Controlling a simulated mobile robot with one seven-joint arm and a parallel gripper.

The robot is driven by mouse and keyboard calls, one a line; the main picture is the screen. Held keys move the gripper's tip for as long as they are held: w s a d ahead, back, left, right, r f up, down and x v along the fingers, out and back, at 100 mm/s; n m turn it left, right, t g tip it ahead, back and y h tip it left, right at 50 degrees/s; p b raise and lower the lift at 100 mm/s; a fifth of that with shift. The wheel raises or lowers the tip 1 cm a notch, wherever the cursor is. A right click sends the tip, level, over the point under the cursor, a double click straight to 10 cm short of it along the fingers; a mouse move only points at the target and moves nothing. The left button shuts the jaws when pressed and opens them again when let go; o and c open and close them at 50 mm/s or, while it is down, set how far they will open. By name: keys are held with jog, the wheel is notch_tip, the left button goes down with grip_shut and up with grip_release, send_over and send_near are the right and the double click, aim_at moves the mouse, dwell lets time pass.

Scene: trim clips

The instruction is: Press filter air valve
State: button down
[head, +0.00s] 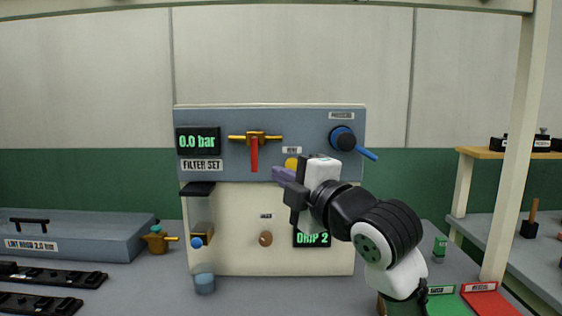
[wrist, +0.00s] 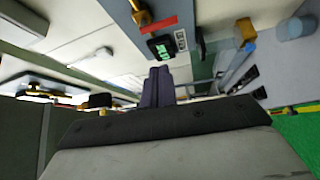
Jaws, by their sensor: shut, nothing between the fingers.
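A grey and cream panel (head: 225,265) stands on the bench. Its FILTER SET plate (head: 202,166) is under a display (head: 198,141) reading 0.0 bar. To the right is a brass valve (head: 240,138) with a red lever (head: 254,156) hanging straight down. A yellow part (head: 291,163), partly hidden by my gripper, sits under a small, unreadable label. I cannot tell which part is the filter air valve. My gripper (head: 281,175) is shut and empty in front of the panel, right of the red lever. Its purple fingers (wrist: 157,85) show together in the wrist view; contact is unclear.
A blue-handled knob (head: 343,139) is at upper right. A brown button (head: 265,239) and DRIP 2 display (head: 312,239) are lower down. A blue cup (head: 204,284) stands by the panel's foot. A grey box (head: 75,232) and brass fitting (head: 157,241) are left; coloured trays (head: 487,303) right.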

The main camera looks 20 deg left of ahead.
jog(key=d, duration=0.2)
jog(key=d+h, duration=0.1)
jog(key=shift+w+d+f+n, duration=0.2)
jog(key=shift+w+n, duration=0.05)
jog(key=shift+n, duration=0.05)
jog(key=p, duration=0.4)
send_near(256, 161)
jog(key=x, duration=0.5)
jog(key=shift+w+a+r, duration=0.15)
jog(key=shift+w+r, duration=0.05)
jog(key=shift+w+a+f+p, duration=0.1)
jog(key=shift+w+a+p, duration=0.2)
jog(key=shift+w+a, duration=0.2)
